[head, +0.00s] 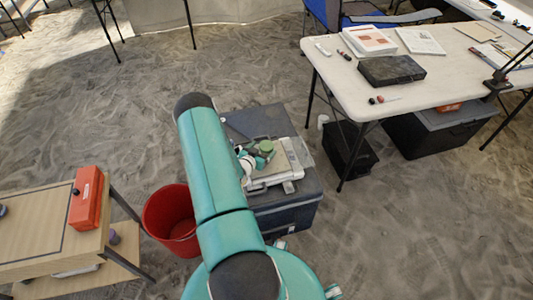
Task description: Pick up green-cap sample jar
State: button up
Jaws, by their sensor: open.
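The green-cap sample jar (266,146) shows in the head view as a small round green top above the clutter on a dark grey case. My teal arm crosses in front of the case and hides its left part. My gripper (246,162) shows only as small white and dark parts at the arm's right edge, close to the green cap. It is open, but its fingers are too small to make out. I cannot tell whether it touches the jar.
The grey case (290,212) stands on sand, with a white tray (272,178) on top. A red bucket (170,218) stands left of it. A wooden table (38,228) holds a red-orange box (86,198). A white table (350,88) stands at the right. Open sand lies behind.

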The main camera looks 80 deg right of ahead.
jog(key=x, duration=0.5)
jog(key=shift+s+d+r, duration=0.15)
jog(key=shift+s, duration=0.05)
jog(key=c, duration=1.2)
